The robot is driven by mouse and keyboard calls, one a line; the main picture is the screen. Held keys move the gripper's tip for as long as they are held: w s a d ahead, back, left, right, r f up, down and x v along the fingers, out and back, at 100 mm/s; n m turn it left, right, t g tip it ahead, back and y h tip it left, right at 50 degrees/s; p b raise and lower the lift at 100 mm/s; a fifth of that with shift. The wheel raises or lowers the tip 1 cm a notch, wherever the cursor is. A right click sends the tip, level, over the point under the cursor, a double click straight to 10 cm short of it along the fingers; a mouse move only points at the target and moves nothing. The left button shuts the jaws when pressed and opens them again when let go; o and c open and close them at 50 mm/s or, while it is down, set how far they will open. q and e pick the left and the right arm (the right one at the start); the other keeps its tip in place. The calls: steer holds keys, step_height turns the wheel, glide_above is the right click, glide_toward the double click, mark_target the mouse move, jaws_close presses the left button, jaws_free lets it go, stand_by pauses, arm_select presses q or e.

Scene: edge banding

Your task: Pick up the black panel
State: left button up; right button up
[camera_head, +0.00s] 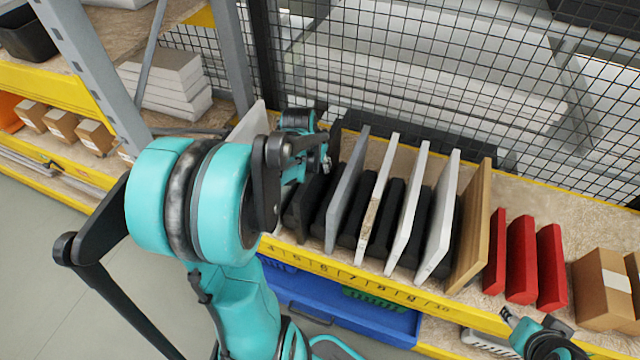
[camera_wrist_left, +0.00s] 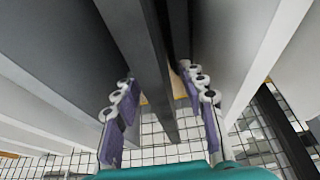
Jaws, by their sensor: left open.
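The black panel (camera_head: 305,205) stands upright in the rack on the shelf, partly hidden behind my left arm and gripper. My left gripper (camera_head: 318,152) is at its upper edge. In the left wrist view, the open fingers (camera_wrist_left: 165,108) are on either side of a dark panel (camera_wrist_left: 155,70), which runs between them with gaps visible. My right gripper (camera_head: 530,335) shows only in part at the bottom right edge, and its jaws cannot be made out.
A grey panel (camera_head: 347,190), white panels (camera_head: 407,210) and a wooden panel (camera_head: 472,225) stand close to the right in the rack. Red blocks (camera_head: 522,258) and cardboard boxes (camera_head: 603,290) are farther right. Wire mesh (camera_head: 400,70) rises behind. A blue bin (camera_head: 340,310) sits below.

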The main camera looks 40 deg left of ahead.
mark_target(320, 182)
arm_select(q)
steer(key=x, duration=0.2)
steer(key=b+x, duration=0.1)
steer(key=x, duration=0.1)
steer(key=shift+w+d, duration=0.1)
steer(key=shift+d, duration=0.1)
steer(key=shift+w+a+f, duration=0.1)
steer(key=shift+w+f, duration=0.1)
steer(key=shift+f, duration=0.2)
steer(key=shift+r, duration=0.1)
jaws_close()
